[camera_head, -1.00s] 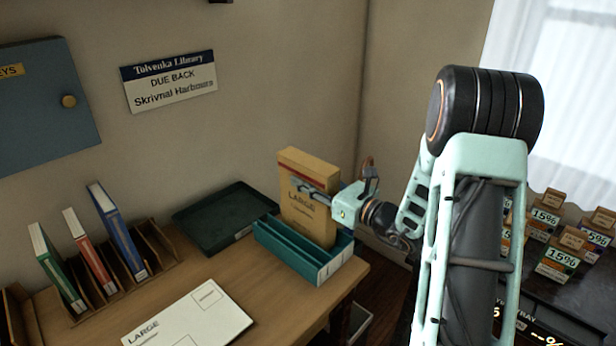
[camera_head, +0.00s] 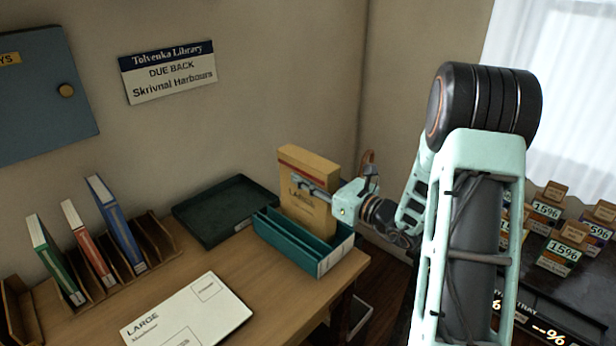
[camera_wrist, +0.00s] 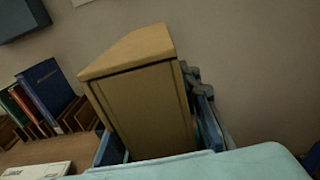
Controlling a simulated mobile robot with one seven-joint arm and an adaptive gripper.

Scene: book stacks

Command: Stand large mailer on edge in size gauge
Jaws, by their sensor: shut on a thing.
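A tan box-like mailer marked LARGE (camera_head: 312,175) stands upright on edge in the teal slotted gauge (camera_head: 330,264) at the right end of the desk. Its lower part is hidden behind the gauge's front dividers. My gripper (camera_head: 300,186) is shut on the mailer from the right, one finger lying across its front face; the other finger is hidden. In the wrist view the mailer (camera_wrist: 150,105) fills the middle and looks slightly tilted, with blue gauge walls (camera_wrist: 110,150) beside it.
A dark green tray (camera_head: 225,212) lies behind and left of the gauge. A wooden rack (camera_head: 160,245) with green, red and blue books is at left. The gauge stands near the desk's right edge. Small 15% boxes (camera_head: 545,210) are on a dark surface at right.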

